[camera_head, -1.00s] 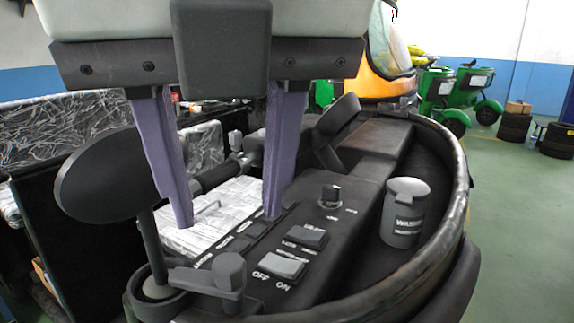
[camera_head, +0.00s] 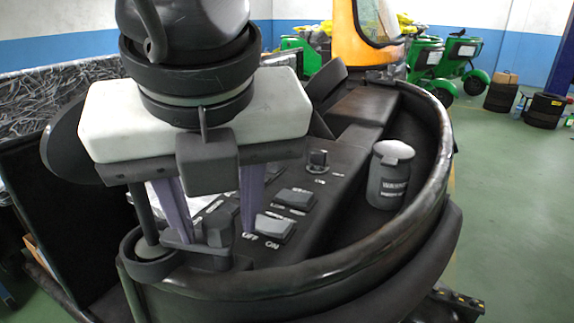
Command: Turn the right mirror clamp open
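The right mirror clamp (camera_head: 216,233) is a dark knob and lever at the front left of the black dashboard, beside the base of the mirror stem (camera_head: 145,216). The dark oval mirror (camera_head: 62,145) is partly hidden behind my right gripper. My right gripper (camera_head: 217,228) comes down from above with its two purple fingers apart. One finger is left of the clamp knob and one right of it. Contact with the knob cannot be made out. The gripper's body hides part of the dashboard. My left gripper is not in view.
The dashboard carries rocker switches (camera_head: 272,226), a round knob (camera_head: 318,161) and a grey washer bottle (camera_head: 390,175) on the right. A raised black rim (camera_head: 425,205) curves around the dashboard. Green vehicles (camera_head: 445,60) and tires (camera_head: 503,96) stand far behind.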

